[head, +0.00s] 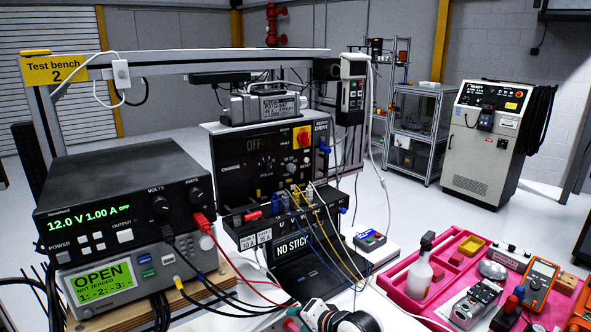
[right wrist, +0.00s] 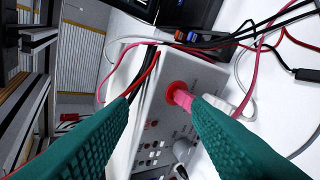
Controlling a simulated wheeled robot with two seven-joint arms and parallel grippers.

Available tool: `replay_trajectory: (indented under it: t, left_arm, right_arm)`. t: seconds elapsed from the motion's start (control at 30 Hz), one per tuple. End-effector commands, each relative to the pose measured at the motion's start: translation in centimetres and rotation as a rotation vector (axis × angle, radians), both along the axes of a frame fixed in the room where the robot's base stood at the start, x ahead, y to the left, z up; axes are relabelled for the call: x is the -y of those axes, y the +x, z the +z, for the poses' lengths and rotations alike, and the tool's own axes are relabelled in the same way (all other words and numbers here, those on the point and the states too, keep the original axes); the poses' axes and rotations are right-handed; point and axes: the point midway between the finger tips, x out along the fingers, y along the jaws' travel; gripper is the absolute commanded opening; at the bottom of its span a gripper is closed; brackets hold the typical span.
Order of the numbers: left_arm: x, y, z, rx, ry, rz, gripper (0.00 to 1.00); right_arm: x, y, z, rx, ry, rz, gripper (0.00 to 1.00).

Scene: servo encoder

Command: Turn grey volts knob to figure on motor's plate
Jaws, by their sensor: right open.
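The volts knob (head: 160,205) is on the front of the black bench supply (head: 120,195), under the label VOLTS; it looks dark in the head view. The supply's green display (head: 88,218) reads 12.0 V 1.00 A OFF. The motor (head: 262,104) sits on top of the drive unit, with a pale plate (head: 281,105) whose print is too small to read. My right gripper (head: 293,321) is low in the head view, well right of the knob. In the right wrist view its teal fingers (right wrist: 160,105) are apart, with nothing gripped. My left gripper is not in view.
The amps knob (head: 197,197) is right of the volts knob. Red and black leads hang from the supply. A meter (head: 100,280) is below it. The drive unit (head: 270,165) carries many cables. A pink tray (head: 450,265) is at the right.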

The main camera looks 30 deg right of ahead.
Motion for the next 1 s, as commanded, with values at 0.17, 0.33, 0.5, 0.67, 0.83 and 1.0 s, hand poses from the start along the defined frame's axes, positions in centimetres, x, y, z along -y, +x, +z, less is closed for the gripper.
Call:
replay_trajectory:
  t: [0.17, 0.33, 0.5, 0.67, 0.83, 1.0]
  left_arm:
    - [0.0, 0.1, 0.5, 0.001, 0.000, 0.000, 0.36]
    - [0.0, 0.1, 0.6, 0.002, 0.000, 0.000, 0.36]
    - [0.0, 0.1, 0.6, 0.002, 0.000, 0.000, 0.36]
    - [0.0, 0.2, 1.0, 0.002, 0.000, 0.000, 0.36]
    - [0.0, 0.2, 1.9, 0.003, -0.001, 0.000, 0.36]
    - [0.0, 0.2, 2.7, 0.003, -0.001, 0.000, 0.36]
  right_arm:
    - [5.3, 7.8, 11.1, 0.171, 0.475, -0.251, 0.44]
    - [9.9, 11.5, 20.5, 0.283, 0.899, -0.380, 0.44]
    - [12.5, 12.6, 25.4, 0.333, 1.137, -0.420, 0.44]
    - [12.9, 13.4, 26.4, 0.340, 1.187, -0.427, 0.44]
    - [12.5, 15.8, 26.6, 0.340, 1.186, -0.428, 0.44]
    - [12.1, 19.0, 26.6, 0.339, 1.184, -0.428, 0.44]
